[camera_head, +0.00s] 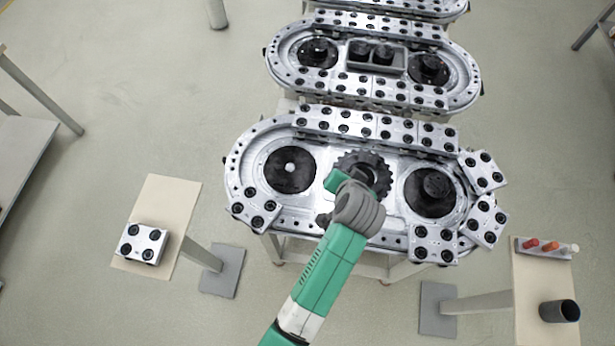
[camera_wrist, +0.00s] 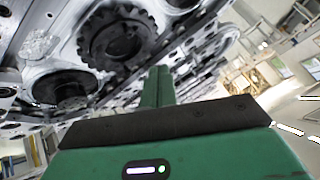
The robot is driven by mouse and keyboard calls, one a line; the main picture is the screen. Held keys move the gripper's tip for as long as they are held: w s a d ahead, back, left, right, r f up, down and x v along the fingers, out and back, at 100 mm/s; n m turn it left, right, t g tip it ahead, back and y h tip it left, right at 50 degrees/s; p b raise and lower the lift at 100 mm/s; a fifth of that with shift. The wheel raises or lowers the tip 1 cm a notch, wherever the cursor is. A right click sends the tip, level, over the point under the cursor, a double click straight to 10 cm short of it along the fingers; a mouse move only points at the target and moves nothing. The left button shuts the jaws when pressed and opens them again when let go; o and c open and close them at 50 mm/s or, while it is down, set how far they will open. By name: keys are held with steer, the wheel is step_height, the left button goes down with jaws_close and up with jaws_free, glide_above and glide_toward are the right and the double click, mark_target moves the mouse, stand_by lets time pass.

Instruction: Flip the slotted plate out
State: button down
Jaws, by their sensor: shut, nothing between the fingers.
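I cannot tell for certain which part is the slotted plate. The near oval track (camera_head: 330,222) carries silver plates with black round holes along its back edge and around its right end. A dark toothed gear (camera_head: 372,172) sits in its middle, partly hidden by my arm, and shows in the wrist view (camera_wrist: 118,38). My gripper (camera_wrist: 157,74) has its two green fingers together, with nothing between them. In the wrist view the fingertips appear just below the gear; contact is unclear. In the head view my arm hides the fingertips.
A silver block (camera_head: 145,244) lies on a small left table (camera_head: 168,200). A right table (camera_head: 538,325) holds a dark cup (camera_head: 559,311) and a rack with coloured pegs (camera_head: 545,247). Another oval track (camera_head: 375,65) stands behind. Black discs (camera_head: 290,169) flank the gear.

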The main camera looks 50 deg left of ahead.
steer(key=s+a+f+g, duration=0.2)
steer(key=s+f, duration=0.3)
steer(key=f, duration=0.2)
steer(key=shift+a+f+b, duration=0.15)
steer(key=shift+f+b, duration=0.15)
steer(key=shift+f, duration=0.05)
steer(key=b+x, duration=0.1)
steer(key=x, duration=0.9)
steer(key=shift+b, duration=0.4)
